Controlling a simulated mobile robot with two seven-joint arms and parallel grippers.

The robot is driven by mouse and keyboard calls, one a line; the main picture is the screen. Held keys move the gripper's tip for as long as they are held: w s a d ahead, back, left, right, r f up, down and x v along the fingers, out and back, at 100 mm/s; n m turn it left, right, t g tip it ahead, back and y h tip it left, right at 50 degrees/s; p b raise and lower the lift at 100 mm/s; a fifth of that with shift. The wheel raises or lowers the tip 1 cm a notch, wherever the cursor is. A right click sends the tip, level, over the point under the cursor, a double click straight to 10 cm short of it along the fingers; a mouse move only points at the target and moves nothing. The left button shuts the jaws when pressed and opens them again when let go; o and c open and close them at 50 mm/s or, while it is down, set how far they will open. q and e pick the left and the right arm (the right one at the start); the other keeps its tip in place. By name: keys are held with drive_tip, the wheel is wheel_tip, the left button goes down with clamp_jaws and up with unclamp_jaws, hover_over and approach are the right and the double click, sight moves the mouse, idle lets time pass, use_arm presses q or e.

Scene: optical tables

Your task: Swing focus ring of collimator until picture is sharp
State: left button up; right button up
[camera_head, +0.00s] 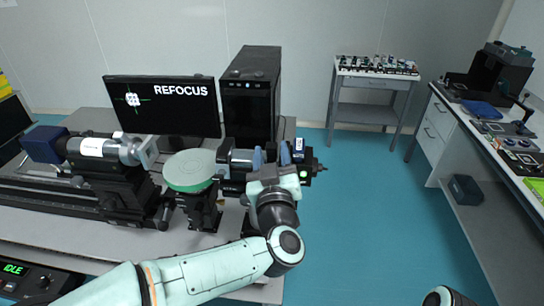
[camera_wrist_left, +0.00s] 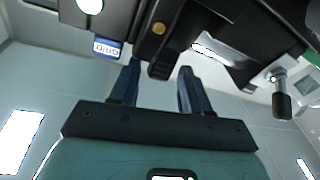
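The collimator (camera_head: 238,158) is a dark barrel with silver parts on the right end of the bench. My left gripper (camera_head: 271,157) is at its right part, with its two blue fingers apart on either side of the barrel. In the left wrist view, the fingers of my left gripper (camera_wrist_left: 158,72) stand apart below a dark ring part (camera_wrist_left: 166,45) with a stubby tab; I see no clear grip on it. The focus ring is partly hidden by the gripper in the head view. The monitor (camera_head: 160,112) shows a white target, a green cross and "REFOCUS". My right gripper is out of view.
A grey and white telescope (camera_head: 105,148) stands on a rail at the left. A round green-rimmed table (camera_head: 190,168) stands between it and the collimator. A black computer tower (camera_head: 250,95) is behind. A small cart (camera_head: 372,95) and side bench (camera_head: 490,150) are right, with clear floor between.

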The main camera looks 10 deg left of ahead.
use_arm(q)
drive_tip(key=shift+w, duration=0.1)
drive_tip(key=s+d+f+b, duration=0.1)
drive_tip(key=s+d+b, duration=0.1)
drive_tip(key=s, duration=1.1)
drive_tip(key=shift+f+b, duration=0.3)
drive_tip(key=shift+b, duration=0.1)
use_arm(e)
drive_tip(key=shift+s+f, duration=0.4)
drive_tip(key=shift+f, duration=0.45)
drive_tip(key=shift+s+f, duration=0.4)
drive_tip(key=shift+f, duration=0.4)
use_arm(q)
drive_tip(key=shift+d, duration=0.1)
